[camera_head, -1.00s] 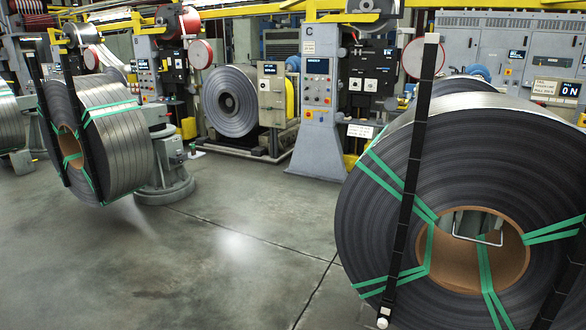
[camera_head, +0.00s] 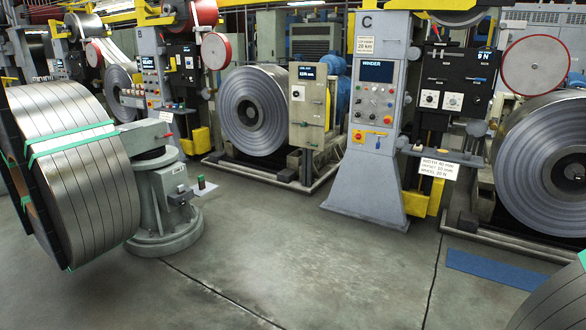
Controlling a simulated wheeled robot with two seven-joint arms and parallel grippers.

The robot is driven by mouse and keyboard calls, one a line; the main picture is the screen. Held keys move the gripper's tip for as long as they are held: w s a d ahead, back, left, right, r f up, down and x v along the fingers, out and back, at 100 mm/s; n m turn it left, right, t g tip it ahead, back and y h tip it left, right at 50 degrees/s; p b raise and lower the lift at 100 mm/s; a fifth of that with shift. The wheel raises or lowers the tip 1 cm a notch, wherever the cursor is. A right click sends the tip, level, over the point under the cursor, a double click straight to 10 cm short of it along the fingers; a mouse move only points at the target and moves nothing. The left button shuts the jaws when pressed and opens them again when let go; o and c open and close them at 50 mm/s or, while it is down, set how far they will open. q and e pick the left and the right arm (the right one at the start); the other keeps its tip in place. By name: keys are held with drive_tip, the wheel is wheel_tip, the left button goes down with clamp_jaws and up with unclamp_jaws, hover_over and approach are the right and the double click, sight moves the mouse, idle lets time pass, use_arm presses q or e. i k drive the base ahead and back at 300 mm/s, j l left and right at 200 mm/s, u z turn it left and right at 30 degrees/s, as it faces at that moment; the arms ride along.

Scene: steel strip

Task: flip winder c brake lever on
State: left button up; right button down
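The winder C column (camera_head: 376,175) is a grey tapered cabinet right of centre, with a "C" at its top. It carries a small screen marked "WINDER" (camera_head: 376,72), a panel of coloured buttons (camera_head: 375,100) and a yellow box with a red button (camera_head: 371,139). To its right is a black control box (camera_head: 455,80) with two white dials and a small display. A small red lever-like part (camera_head: 436,31) shows at that box's top; I cannot tell whether it is the brake lever or how it is set. Neither gripper is in view.
A strapped steel coil (camera_head: 85,165) on a grey pedestal (camera_head: 165,205) stands at the left. Another coil's edge (camera_head: 555,300) is at the lower right. A blue mat (camera_head: 500,270) lies before the right-hand wound coil (camera_head: 560,165). The floor (camera_head: 330,260) before the column is open.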

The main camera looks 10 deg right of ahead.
sight(435, 31)
drive_tip(key=i+l+z, duration=0.3)
drive_tip(key=i, duration=0.3)
drive_tip(key=i+z, duration=0.35)
drive_tip(key=i, duration=0.25)
drive_tip(key=i+j+z, duration=0.1)
drive_tip(key=i+z, duration=0.2)
drive_tip(key=i, duration=0.3)
drive_tip(key=i+j+z, duration=0.3)
drive_tip(key=i, duration=0.35)
drive_tip(key=i+l+u, duration=0.4)
drive_tip(key=i, duration=0.3)
drive_tip(key=i+l+u, duration=0.45)
drive_tip(key=i+l, duration=0.15)
drive_tip(key=i+l+u, duration=0.4)
drive_tip(key=i+l, duration=0.2)
drive_tip(key=l, duration=0.25)
drive_tip(key=i+l+u, duration=0.1)
drive_tip(key=l, duration=0.25)
drive_tip(key=i+l+u, duration=0.15)
drive_tip(key=l, duration=0.2)
drive_tip(key=l+u, duration=0.1)
drive_tip(key=l, duration=0.25)
